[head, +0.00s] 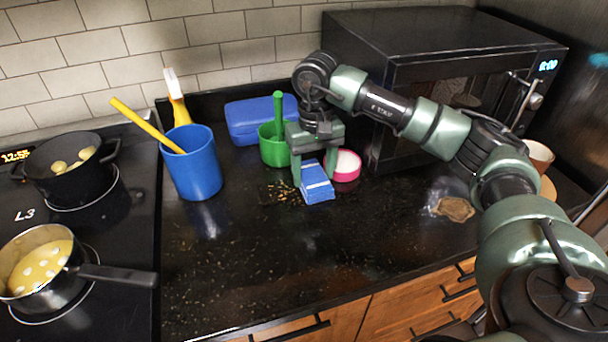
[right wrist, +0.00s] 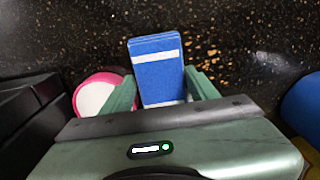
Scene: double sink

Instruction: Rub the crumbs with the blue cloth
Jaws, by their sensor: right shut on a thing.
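The blue cloth (head: 316,184) is a folded blue block with a white stripe, on or just above the dark counter. My right gripper (head: 314,176) is shut on it from above; in the right wrist view the cloth (right wrist: 158,75) sits between the two green fingers (right wrist: 163,92). Tan crumbs (head: 281,193) lie on the counter just left of the cloth in the head view. In the right wrist view the crumbs (right wrist: 212,68) are to the right of the cloth. I cannot tell whether the cloth touches the counter. My left gripper is not in view.
A green pot (head: 271,150) and blue box (head: 245,122) are behind. A blue cup (head: 192,172) stands left, beside the stove with pans. A black microwave (head: 420,60) stands back right. The front counter is clear.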

